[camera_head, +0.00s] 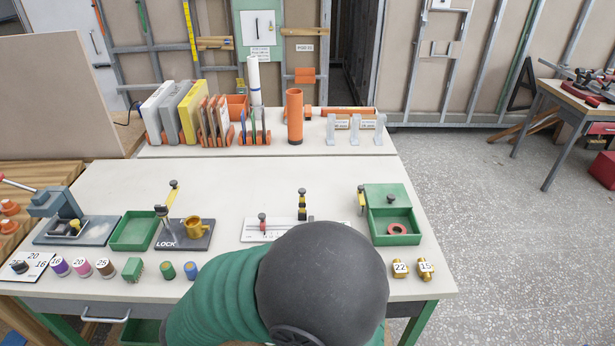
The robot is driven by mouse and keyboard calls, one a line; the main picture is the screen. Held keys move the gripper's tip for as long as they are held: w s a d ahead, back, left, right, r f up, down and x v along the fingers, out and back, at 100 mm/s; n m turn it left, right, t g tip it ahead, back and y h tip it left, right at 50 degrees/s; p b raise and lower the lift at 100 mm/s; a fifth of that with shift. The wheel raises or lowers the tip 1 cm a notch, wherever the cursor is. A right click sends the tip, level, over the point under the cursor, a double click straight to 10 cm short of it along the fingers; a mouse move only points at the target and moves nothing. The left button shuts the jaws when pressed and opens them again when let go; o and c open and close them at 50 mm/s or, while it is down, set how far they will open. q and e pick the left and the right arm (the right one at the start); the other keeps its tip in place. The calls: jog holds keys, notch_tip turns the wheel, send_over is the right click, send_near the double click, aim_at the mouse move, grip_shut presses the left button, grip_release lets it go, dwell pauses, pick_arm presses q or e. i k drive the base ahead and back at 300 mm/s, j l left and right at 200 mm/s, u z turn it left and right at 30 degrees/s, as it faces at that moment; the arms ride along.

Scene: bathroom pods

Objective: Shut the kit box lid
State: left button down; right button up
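A small green box (404,241) stands at the right end of the front worktable; I take it to be the kit box. Its green lid (376,194) has a dark knob and shows at the back of the box, leaving the front part open. An orange-red ring (397,229) lies inside. Whether the lid is hinged or slides, I cannot tell. A large dark ball-shaped part and a ribbed green sleeve, which look like my own arm, cover the front middle of the table. Neither of my grippers is in view.
An open green tray (118,240) and a dark LOCK plate (190,243) with a brass cup stand left. A white slide fixture (252,228) is in the middle. Brass fittings (400,269) marked 22 and 15 sit in front of the box.

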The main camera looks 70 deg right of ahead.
aim_at(390, 195)
jog(key=z, duration=2.8)
